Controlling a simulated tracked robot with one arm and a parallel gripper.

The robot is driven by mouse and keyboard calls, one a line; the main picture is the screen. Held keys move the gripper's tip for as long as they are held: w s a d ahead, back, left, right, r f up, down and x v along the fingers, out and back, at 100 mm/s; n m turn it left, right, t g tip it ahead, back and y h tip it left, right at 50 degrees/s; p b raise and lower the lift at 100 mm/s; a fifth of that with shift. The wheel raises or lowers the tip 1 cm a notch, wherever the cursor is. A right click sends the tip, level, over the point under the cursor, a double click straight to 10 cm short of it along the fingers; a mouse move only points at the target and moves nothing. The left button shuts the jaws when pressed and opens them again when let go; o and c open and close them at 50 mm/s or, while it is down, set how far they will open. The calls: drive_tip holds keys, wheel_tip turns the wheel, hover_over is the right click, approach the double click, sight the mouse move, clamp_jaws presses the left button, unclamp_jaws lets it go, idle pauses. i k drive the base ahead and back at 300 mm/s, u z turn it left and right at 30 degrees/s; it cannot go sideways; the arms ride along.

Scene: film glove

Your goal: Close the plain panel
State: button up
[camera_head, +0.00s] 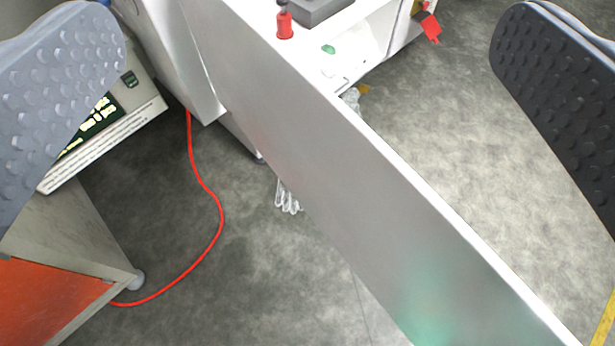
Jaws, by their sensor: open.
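A plain grey panel (335,170) with a bright white edge runs diagonally from the top left to the bottom right. It stands swung out from a white cabinet (325,55) at the top, with open floor on both sides of it. My gripper (308,95) is open. Its two grey studded finger pads show at the left and right edges of the view, with the panel crossing the space between them. I see no contact between the pads and the panel. The panel's lower end is cut off by the frame.
A red cable (221,210) lies on the grey floor (435,125) left of the panel. A clear film glove (287,196) shows beside the panel. A box with green print (110,135) and an orange-fronted unit (45,300) stand at left. Floor at right is mostly clear.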

sight(434, 277)
drive_tip(key=z, duration=0.85)
drive_tip(key=k, duration=1.15)
drive_tip(key=u, duration=0.5)
